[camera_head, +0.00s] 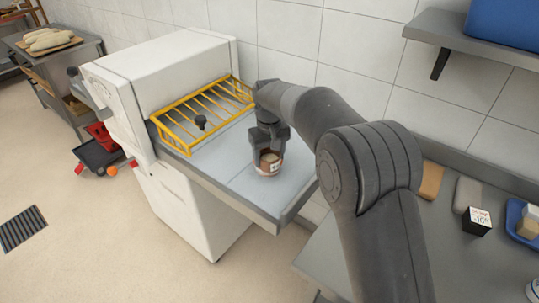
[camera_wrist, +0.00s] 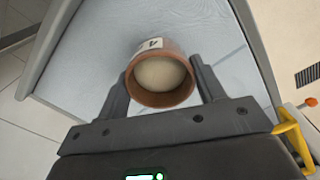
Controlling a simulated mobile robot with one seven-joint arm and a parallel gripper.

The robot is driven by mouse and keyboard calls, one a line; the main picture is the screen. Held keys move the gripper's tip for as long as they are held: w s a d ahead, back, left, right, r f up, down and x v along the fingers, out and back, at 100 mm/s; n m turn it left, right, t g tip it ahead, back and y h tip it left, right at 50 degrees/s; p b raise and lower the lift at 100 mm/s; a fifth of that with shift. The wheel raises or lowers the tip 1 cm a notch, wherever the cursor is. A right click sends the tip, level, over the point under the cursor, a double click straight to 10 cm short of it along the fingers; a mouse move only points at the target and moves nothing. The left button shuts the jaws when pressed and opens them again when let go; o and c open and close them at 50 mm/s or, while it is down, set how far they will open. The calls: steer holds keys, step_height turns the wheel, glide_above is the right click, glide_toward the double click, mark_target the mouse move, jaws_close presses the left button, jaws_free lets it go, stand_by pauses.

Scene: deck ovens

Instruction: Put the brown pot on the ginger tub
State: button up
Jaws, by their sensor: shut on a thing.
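The brown pot (camera_head: 268,167) is a small round pot with a pale inside and a white label on its side. My gripper (camera_head: 267,155) comes down on it from above over the light grey bed of the white machine. In the wrist view the pot (camera_wrist: 160,99) sits between the two fingers of my gripper (camera_wrist: 163,90), which are shut on it. I cannot tell whether its base touches the bed. I cannot make out the ginger tub for certain in either view.
A yellow wire guard (camera_head: 188,117) stands on the machine's bed (camera_head: 225,165), left of the pot. A steel counter (camera_head: 345,250) at right holds a black-and-white price cube (camera_head: 477,222), small blocks and a blue tray (camera_head: 515,215). A shelf (camera_head: 480,50) hangs above it.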

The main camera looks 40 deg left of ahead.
mark_target(270, 154)
steer(key=shift+f, duration=0.1)
steer(key=o, duration=1.1)
step_height(270, 154, up, 12)
